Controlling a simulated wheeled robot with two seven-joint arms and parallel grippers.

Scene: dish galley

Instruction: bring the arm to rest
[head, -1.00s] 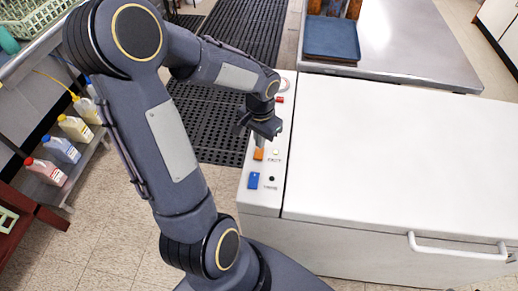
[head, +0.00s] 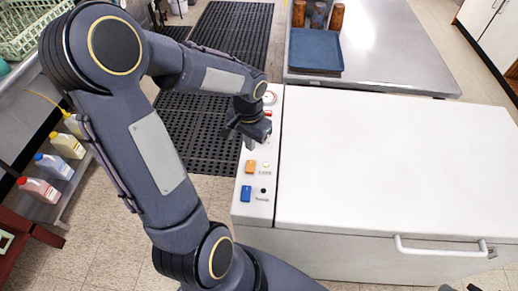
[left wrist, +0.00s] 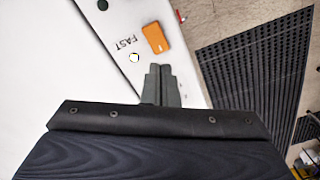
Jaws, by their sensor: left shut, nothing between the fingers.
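My left gripper (head: 250,144) is over the control strip (head: 256,208) on the left edge of a white machine, just beyond the orange switch (head: 250,167) in the head view. Its fingers (left wrist: 160,70) are shut with nothing between them. A blue switch (head: 246,193) sits nearer on the strip. My right gripper is not clearly visible.
The white machine's broad lid (head: 390,160) has a front handle (head: 440,247). A steel counter with a blue tray (head: 315,50) stands beyond. A shelf with several bottles (head: 53,166) is at left. Black floor mats (head: 215,120) lie behind my arm.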

